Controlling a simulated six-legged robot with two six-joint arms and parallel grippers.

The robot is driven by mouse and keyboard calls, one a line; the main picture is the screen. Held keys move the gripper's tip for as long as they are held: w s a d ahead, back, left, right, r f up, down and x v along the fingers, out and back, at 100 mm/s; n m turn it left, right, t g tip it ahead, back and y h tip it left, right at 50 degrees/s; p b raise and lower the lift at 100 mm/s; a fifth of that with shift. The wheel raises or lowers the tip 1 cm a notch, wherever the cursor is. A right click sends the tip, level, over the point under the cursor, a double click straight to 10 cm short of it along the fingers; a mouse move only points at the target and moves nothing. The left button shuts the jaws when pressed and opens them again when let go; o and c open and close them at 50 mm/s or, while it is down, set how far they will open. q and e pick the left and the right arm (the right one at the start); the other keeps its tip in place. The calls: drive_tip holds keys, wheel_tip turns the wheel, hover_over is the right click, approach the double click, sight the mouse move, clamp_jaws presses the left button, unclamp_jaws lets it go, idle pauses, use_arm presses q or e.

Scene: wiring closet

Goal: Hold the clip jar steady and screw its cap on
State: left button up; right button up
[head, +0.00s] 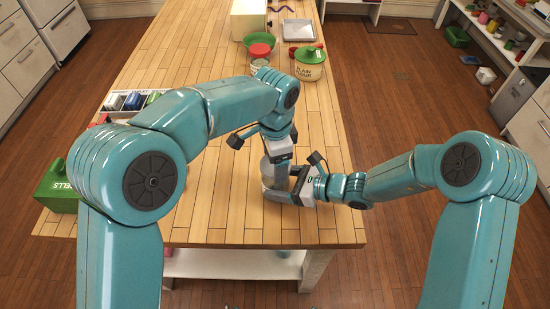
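The clip jar, a pale clear-grey cylinder (267,172), stands near the front middle of the wooden table, partly hidden by my grippers. My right gripper (284,188) reaches in from the right, low down, with its fingers on either side of the jar's lower part; it looks closed on it. My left gripper (279,156) points down at the jar's top. Its fingertips are small and overlap the jar, so I cannot tell whether they are open or shut. I cannot make out a cap; the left gripper may hide it.
A green box (58,192) sits at the table's left edge, and a divided tray (122,101) lies behind my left arm. A green-lidded flour pot (308,68), a red-topped container (259,53) and a green bowl (262,38) stand farther back. The table front is clear.

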use_arm(q)
drive_tip(key=m, duration=0.3)
drive_tip(key=o, duration=1)
drive_tip(key=c, duration=1.4)
drive_tip(key=m, duration=1)
drive_tip(key=shift+f, duration=0.1)
drive_tip(key=m, duration=0.6)
drive_tip(key=shift+m, duration=0.3)
drive_tip(key=m, duration=0.5)
drive_tip(key=shift+w+a, duration=0.1)
drive_tip(key=o, duration=1.3)
drive_tip(key=shift+o, duration=0.2)
